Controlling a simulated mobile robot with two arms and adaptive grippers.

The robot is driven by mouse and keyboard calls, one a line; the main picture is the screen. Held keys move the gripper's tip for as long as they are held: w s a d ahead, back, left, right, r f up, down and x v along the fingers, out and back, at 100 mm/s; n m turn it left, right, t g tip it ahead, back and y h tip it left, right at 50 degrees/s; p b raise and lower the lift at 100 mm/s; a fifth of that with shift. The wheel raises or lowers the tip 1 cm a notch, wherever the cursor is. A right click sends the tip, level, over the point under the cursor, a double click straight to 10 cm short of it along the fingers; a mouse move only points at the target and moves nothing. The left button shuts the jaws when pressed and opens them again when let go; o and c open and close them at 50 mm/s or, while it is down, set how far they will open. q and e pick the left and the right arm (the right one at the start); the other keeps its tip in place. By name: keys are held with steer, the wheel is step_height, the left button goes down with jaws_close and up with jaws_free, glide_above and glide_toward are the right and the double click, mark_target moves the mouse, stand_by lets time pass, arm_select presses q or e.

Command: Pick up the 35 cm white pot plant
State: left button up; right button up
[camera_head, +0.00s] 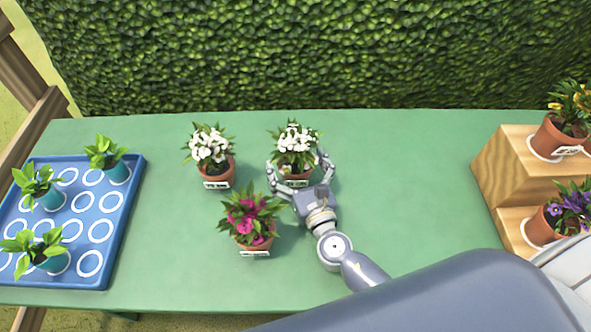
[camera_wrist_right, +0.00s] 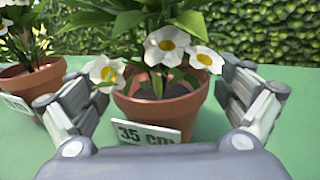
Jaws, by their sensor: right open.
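The white-flowered plant in a terracotta pot (camera_head: 296,146) stands on the green table, right of another white-flowered plant (camera_head: 210,151). In the right wrist view its pot (camera_wrist_right: 165,108) carries a label (camera_wrist_right: 147,134) reading "35 cm". My right gripper (camera_head: 298,165) is open, with a finger on each side of this pot. In the right wrist view the fingers (camera_wrist_right: 162,102) flank the pot with a visible gap on the right; contact on the left cannot be told. The pot stands upright on the table. My left gripper is not in view.
A pink-flowered pot (camera_head: 250,221) stands front left of my right gripper. A blue tray (camera_head: 125,205) with several small plants is at the left. A wooden step stand (camera_head: 497,165) with potted flowers is at the right. A hedge (camera_head: 300,55) rises behind the table (camera_head: 410,190).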

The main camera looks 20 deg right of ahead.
steer(key=c, duration=1.4)
steer(key=shift+r, duration=0.1)
steer(key=shift+c, duration=0.4)
